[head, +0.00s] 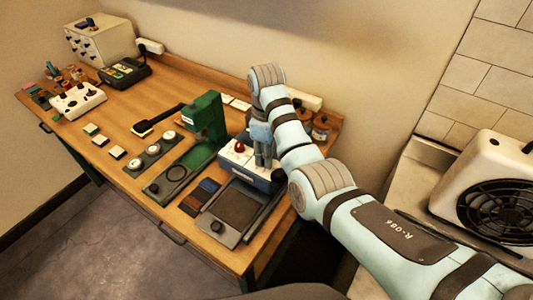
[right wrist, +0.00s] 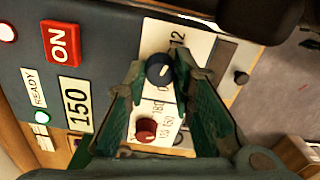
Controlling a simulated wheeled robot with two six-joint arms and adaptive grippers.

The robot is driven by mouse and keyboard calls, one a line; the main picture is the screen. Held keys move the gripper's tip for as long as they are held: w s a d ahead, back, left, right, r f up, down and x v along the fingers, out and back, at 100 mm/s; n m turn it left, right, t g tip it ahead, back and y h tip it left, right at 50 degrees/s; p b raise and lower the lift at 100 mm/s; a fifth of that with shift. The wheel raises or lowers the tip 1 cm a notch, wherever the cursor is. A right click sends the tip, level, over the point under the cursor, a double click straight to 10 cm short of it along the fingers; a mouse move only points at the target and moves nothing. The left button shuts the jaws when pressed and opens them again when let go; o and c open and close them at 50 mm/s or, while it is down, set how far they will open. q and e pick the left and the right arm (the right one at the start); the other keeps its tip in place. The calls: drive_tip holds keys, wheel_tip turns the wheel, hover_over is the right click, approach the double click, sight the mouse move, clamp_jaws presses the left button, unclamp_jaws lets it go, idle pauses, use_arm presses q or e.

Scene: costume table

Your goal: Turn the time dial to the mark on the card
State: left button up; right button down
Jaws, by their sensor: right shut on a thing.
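The control box (head: 240,165) stands at the right part of the table, blue-grey with a light top. In the right wrist view its face (right wrist: 60,15) carries a dark blue dial (right wrist: 159,70) on a white scale plate with a 12, and a red dial (right wrist: 146,130) on a plate with numbers near 150 and 180. My right gripper (head: 264,163) is over the box; its two green fingertips are shut on the dark blue dial, one on each side. The dial's pointer and part of its scale are hidden. I cannot pick out the marked card for sure. My left gripper is not in view.
A red ON button (right wrist: 61,44), a READY lamp and a 150 display (right wrist: 76,104) are beside the dials. A green lever press (head: 205,115) stands just left of the box, and a dark flat plate (head: 238,207) lies in front. Small jars (head: 321,127) stand behind right.

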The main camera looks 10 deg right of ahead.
drive_tip(key=shift+s+f+n, duration=0.2)
drive_tip(key=shift+f+n, duration=0.05)
drive_tip(key=shift+n, duration=0.15)
drive_tip(key=c, duration=1.6)
unclamp_jaws()
drive_tip(key=shift+o, duration=1.3)
drive_tip(key=shift+w, duration=0.1)
drive_tip(key=shift+r, duration=0.1)
drive_tip(key=shift+w, duration=0.1)
